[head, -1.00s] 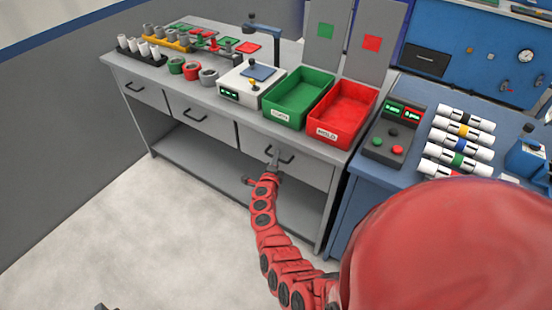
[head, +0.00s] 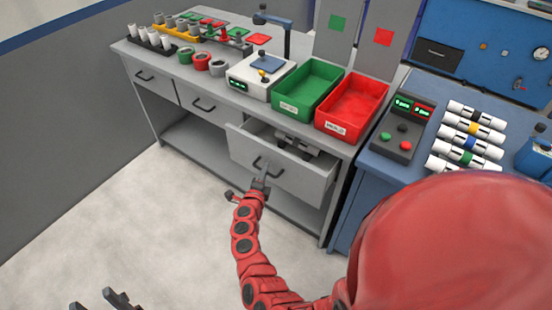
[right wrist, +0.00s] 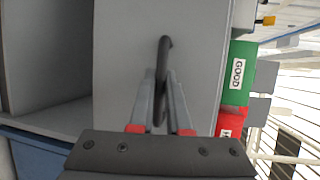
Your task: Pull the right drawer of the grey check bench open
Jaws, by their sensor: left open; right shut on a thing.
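The right drawer (head: 300,180) of the grey check bench (head: 190,150) stands part-way out, and grey items (head: 297,143) show inside it. Its dark handle (head: 277,172) is on the drawer front. My right gripper (head: 263,178) is shut on this handle. In the right wrist view, the two fingers (right wrist: 160,105) close around the handle (right wrist: 164,60), with the grey drawer front (right wrist: 200,50) behind. My left gripper (head: 98,302) is at the bottom left edge of the head view, open and empty over the floor, only partly in view.
The bench top carries a green tray (head: 308,92), a red tray (head: 352,108) and a white scale (head: 257,75). The middle drawer (head: 210,107) and left drawer (head: 150,80) are closed. A blue bench (head: 350,208) stands close on the right. Floor (head: 130,210) in front is clear.

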